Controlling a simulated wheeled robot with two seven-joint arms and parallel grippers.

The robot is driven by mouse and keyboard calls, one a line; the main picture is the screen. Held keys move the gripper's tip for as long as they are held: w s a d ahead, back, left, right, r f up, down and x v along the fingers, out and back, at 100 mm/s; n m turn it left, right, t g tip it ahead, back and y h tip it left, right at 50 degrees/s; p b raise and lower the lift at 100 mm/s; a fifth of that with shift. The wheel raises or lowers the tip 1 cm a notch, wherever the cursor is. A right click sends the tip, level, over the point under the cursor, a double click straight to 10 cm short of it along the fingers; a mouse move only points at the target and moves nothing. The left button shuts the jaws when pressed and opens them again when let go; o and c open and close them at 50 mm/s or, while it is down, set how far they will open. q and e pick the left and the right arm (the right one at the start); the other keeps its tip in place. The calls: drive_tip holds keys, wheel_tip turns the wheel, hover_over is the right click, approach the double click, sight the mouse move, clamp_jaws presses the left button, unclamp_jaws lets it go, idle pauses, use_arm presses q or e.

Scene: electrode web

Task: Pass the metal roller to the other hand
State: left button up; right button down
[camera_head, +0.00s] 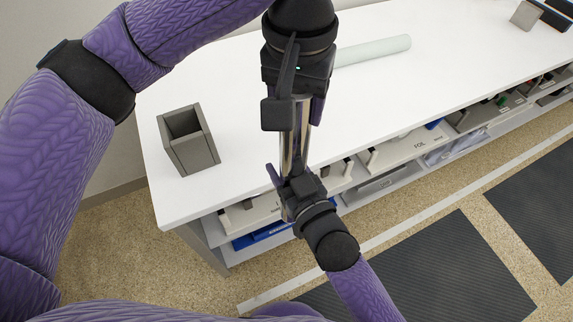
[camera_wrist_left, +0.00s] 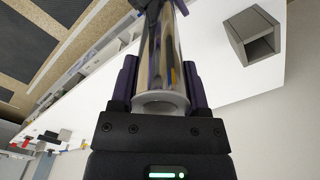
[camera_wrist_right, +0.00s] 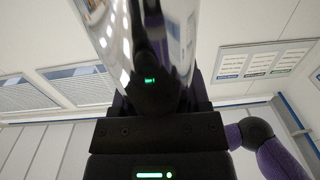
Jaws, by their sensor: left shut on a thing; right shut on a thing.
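The metal roller (camera_head: 289,140) is a shiny cylinder held upright in the air in front of the table's edge. My left gripper (camera_head: 297,103) is shut on its upper part. My right gripper (camera_head: 292,188) is shut on its lower part. In the left wrist view the roller (camera_wrist_left: 161,55) runs away from between my left gripper's fingers (camera_wrist_left: 160,88). In the right wrist view the roller (camera_wrist_right: 145,50) fills the space above my right gripper (camera_wrist_right: 155,105). The grippers hide parts of the roller in the head view.
The white table (camera_head: 235,80) carries an open grey box (camera_head: 190,150) at the left and a pale cylinder (camera_head: 374,50) at the back. A small grey block (camera_head: 526,14) stands far right. Shelves with trays (camera_head: 400,150) lie under the tabletop. Much of the tabletop is clear.

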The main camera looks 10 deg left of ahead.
use_arm(q)
drive_tip(key=o, duration=1.3)
